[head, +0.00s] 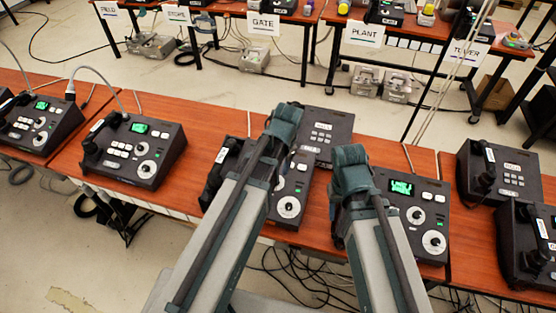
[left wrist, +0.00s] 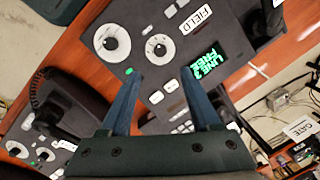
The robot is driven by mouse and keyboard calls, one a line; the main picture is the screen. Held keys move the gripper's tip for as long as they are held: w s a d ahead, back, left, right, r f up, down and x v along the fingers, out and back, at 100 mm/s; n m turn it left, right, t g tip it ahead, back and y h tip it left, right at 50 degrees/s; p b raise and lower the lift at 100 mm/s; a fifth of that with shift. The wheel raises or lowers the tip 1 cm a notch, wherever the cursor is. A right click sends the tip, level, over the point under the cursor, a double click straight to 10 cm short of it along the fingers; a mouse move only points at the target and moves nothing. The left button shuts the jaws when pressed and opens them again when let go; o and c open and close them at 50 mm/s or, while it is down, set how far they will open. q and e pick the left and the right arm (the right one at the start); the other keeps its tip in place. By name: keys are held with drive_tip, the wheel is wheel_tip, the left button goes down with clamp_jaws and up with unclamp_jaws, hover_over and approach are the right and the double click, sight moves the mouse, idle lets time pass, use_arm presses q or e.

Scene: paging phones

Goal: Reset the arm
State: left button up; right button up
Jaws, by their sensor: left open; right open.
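My left gripper shows open and empty in the left wrist view (left wrist: 160,78). Its two blue-grey fingers are apart over a dark paging phone (left wrist: 215,45) with a green lit display, white knobs and a FIELD label. In the head view my left gripper (head: 285,118) is above the middle of the near table, over a phone (head: 290,205) partly hidden by the arm. My right gripper (head: 350,165) is just right of it, beside a phone with a green display (head: 415,210). Its fingertips are mostly hidden behind the wrist. Nothing shows held in either gripper.
More phones stand on the near red-brown table (head: 215,125): one at left (head: 135,150), one behind my grippers (head: 322,130), and others at right (head: 502,170). Cords rise from several. Back tables carry signs such as GATE (head: 263,25) and PLANT (head: 363,33). Cables lie on the floor.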

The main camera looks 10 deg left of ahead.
use_arm(q)
drive_tip(key=shift+s+d+r+p, duration=0.15)
drive_tip(key=shift+r+p, duration=0.35)
drive_tip(key=shift+r, duration=0.45)
use_arm(e)
drive_tip(key=shift+r, duration=0.95)
use_arm(q)
drive_tip(key=s+d+f+n+g+b, duration=0.1)
drive_tip(key=s+d+n, duration=0.2)
drive_tip(key=s+d, duration=0.5)
drive_tip(key=s, duration=0.4)
drive_tip(key=shift+s+d+f+g, duration=0.15)
drive_tip(key=shift+s+d+g, duration=0.15)
drive_tip(key=shift+d, duration=0.05)
use_arm(e)
drive_tip(key=shift+f, duration=0.55)
